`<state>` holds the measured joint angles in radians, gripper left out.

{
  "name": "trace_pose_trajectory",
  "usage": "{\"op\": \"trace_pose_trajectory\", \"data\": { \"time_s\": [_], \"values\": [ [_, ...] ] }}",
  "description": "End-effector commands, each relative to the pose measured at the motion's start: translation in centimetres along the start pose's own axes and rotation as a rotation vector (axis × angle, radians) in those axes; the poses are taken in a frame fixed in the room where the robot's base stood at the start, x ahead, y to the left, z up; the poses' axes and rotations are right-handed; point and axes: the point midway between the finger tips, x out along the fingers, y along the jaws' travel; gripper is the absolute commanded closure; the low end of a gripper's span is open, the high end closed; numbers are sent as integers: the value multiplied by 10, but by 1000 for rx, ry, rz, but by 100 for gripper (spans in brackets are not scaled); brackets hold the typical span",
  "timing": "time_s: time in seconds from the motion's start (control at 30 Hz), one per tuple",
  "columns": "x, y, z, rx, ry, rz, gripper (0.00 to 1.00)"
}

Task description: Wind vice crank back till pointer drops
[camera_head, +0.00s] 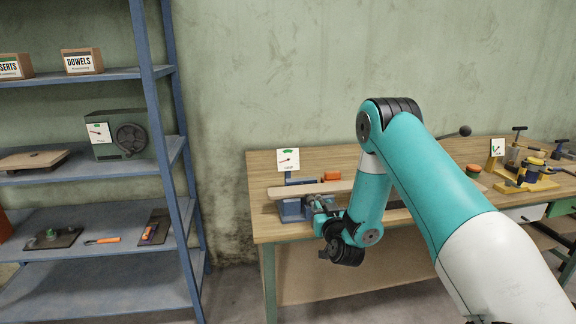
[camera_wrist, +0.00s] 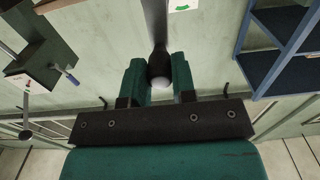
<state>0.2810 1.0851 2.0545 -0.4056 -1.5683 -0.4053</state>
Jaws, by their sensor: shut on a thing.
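The blue vice (camera_head: 291,209) sits at the front left of the wooden bench, with a long pale board (camera_head: 318,187) across it. Above it stands a white gauge card (camera_head: 288,160) with a green band at the top. Its small pointer lies aslant, below the green band. My gripper (camera_head: 320,207) is at the vice's right front side. In the wrist view, my gripper (camera_wrist: 160,68) has its two teal fingers shut on the dark crank handle (camera_wrist: 159,62), whose rounded end shows pale between them. The rest of the crank is mostly hidden by my arm in the head view.
A blue metal shelf (camera_head: 165,72) with boxes and tools stands left of the bench (camera_head: 262,228). Yellow fixtures (camera_head: 530,180) and a second card (camera_head: 497,147) are at the bench's right end. Floor shows between shelf and bench.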

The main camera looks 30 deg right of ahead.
Motion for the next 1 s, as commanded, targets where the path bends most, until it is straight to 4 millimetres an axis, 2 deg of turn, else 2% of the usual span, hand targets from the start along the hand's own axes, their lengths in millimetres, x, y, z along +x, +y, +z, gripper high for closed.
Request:
{"op": "trace_pose_trajectory", "data": {
  "time_s": [0.03,0.07,0.1,0.2,0.53,1.0],
  "values": [
    [2,-3,-7,1,7,-1,100],
    [2,-2,-4,-1,9,0,100],
    [2,-2,-3,-1,9,0,68],
    [2,-2,-2,0,7,0,50],
    [-4,-2,2,1,2,0,50],
    [-53,-2,2,0,-1,-1,50]
  ]
}}
